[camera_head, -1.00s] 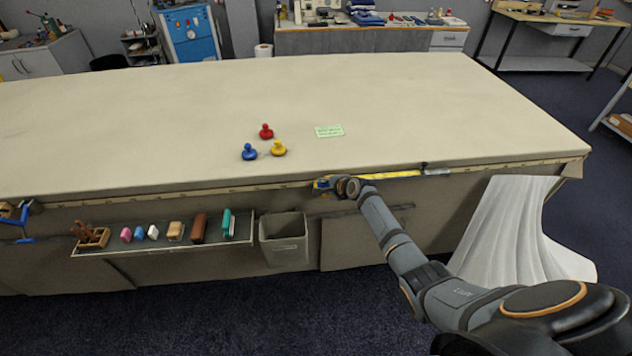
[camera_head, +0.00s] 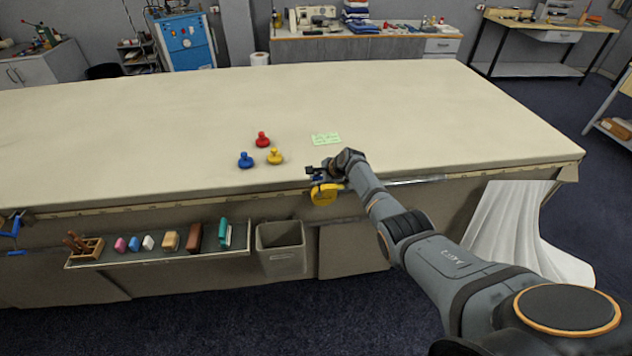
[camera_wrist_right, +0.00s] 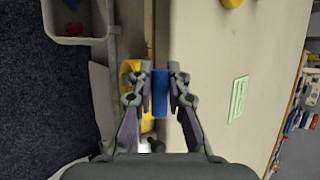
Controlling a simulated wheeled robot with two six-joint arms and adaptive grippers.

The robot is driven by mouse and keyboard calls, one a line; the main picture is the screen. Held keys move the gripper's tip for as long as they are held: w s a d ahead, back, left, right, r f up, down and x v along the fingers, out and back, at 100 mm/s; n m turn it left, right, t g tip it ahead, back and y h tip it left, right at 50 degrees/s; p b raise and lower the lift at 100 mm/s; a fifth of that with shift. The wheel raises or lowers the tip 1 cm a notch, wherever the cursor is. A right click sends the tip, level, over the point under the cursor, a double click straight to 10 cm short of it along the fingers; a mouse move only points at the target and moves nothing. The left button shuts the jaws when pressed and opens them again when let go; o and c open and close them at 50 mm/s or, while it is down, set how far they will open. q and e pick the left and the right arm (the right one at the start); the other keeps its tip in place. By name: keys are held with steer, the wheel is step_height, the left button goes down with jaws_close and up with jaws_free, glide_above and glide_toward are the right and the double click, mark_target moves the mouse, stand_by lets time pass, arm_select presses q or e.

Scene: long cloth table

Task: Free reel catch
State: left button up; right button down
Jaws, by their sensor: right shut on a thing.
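A yellow reel (camera_head: 325,194) hangs at the front edge of the table, just below my right gripper (camera_head: 328,172). In the right wrist view, my right gripper (camera_wrist_right: 161,82) is shut on a blue block-shaped part (camera_wrist_right: 160,95). The yellow reel (camera_wrist_right: 130,72) shows just left of the fingers there, partly hidden by one of them. I cannot tell how the blue part joins the reel. A pale strip (camera_head: 418,181) runs along the table edge to the right of the gripper, partly hidden by my arm. My left gripper is not in view.
Red (camera_head: 262,139), blue (camera_head: 245,160) and yellow (camera_head: 275,157) knobbed pieces stand on the table (camera_head: 430,110) near a green note (camera_head: 326,139). Below the edge are a tray (camera_head: 150,258) of small items and a bin (camera_head: 282,262). White cloth (camera_head: 520,235) hangs at the right.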

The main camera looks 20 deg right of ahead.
steer(key=shift+d, duration=0.45)
steer(key=c, duration=1.4)
jaws_free()
steer(key=shift+o, duration=0.5)
steer(key=shift+d+f, duration=0.1)
steer(key=shift+f, duration=0.1)
steer(key=shift+s+d+r, duration=0.2)
steer(key=shift+s+r, duration=0.15)
steer(key=shift+r, duration=0.2)
steer(key=v, duration=1)
steer(key=shift+s+a+r, duration=0.2)
steer(key=shift+s+r, duration=0.05)
steer(key=shift+r, duration=0.1)
